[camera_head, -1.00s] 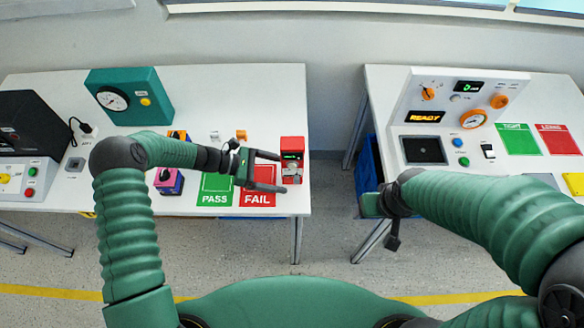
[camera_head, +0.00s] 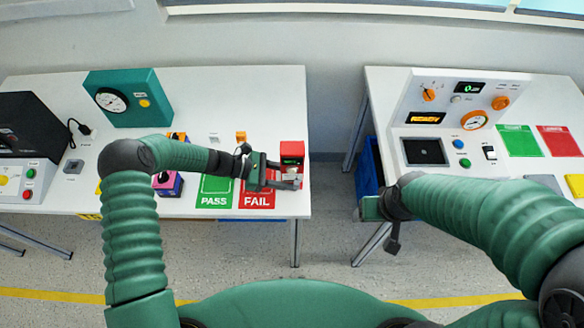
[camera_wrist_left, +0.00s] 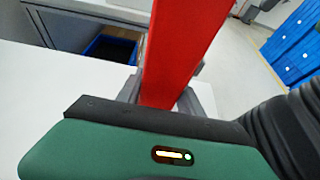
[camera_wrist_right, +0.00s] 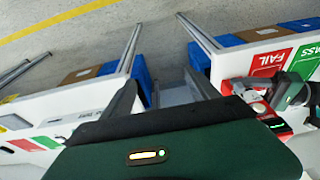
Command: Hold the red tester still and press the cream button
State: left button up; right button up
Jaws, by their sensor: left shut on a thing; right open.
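The red tester (camera_head: 292,149) stands upright near the right edge of the left table, with a small lit green display on its front. Its red side fills the middle of the left wrist view (camera_wrist_left: 180,50). My left gripper (camera_head: 292,181) is shut on the tester, with a finger on each side of its body. My right gripper (camera_head: 371,200) is open and empty, over the gap between the tables. Its spread fingers show in the right wrist view (camera_wrist_right: 165,98).
A green PASS mat (camera_head: 214,190) and a red FAIL mat (camera_head: 259,197) lie left of the tester. A teal gauge box (camera_head: 130,97) stands further back. The right table holds a sloped panel (camera_head: 450,100) with knobs.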

pick_arm(q)
jog(key=c, duration=0.6)
pick_arm(e)
grip_shut()
dwell(1.3)
